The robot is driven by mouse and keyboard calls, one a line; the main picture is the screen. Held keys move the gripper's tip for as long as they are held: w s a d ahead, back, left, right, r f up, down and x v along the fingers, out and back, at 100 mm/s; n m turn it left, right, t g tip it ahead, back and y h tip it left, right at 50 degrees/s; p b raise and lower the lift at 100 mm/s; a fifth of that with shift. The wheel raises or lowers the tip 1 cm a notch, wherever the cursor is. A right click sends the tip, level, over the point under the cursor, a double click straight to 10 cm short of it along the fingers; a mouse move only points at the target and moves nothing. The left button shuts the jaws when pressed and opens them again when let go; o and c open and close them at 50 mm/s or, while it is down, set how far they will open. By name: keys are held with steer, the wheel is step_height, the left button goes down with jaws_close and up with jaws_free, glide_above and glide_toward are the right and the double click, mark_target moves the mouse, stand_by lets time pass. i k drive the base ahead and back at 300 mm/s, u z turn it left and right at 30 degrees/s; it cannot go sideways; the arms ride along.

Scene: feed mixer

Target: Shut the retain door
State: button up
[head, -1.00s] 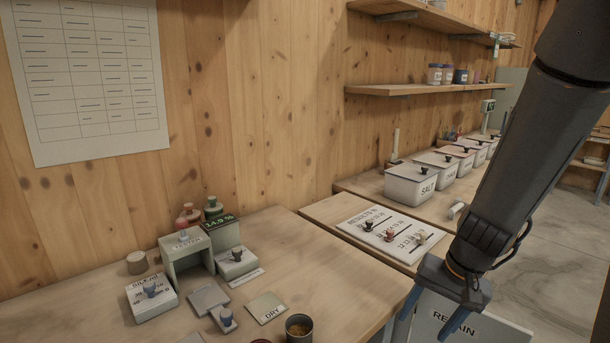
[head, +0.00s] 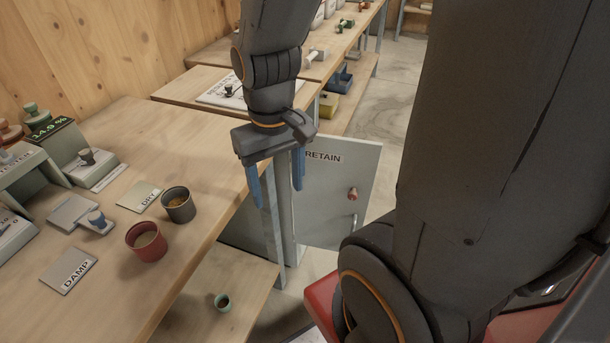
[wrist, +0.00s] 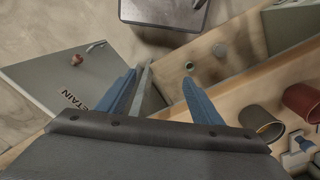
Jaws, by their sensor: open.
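The retain door (head: 330,215) is a pale grey panel marked RETAIN, standing open, swung out from the bench's side into the aisle. My gripper (head: 278,194) is open and empty, blue fingers pointing down, above the bench's end and in front of the door's hinged side in the picture. In the wrist view the door (wrist: 50,85) lies left of the fingers (wrist: 158,78), with its knob (wrist: 76,59) further off. I cannot tell whether a finger touches the door.
The bench (head: 205,215) holds a red cup (head: 147,243), a dark cup (head: 178,205) and DAMP (head: 69,270) and DRY (head: 139,196) cards. Open floor (head: 385,120) lies beyond the door.

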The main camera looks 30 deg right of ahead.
mark_target(324, 215)
steer(key=z, duration=0.75)
steer(key=k, duration=0.25)
steer(key=u, duration=0.15)
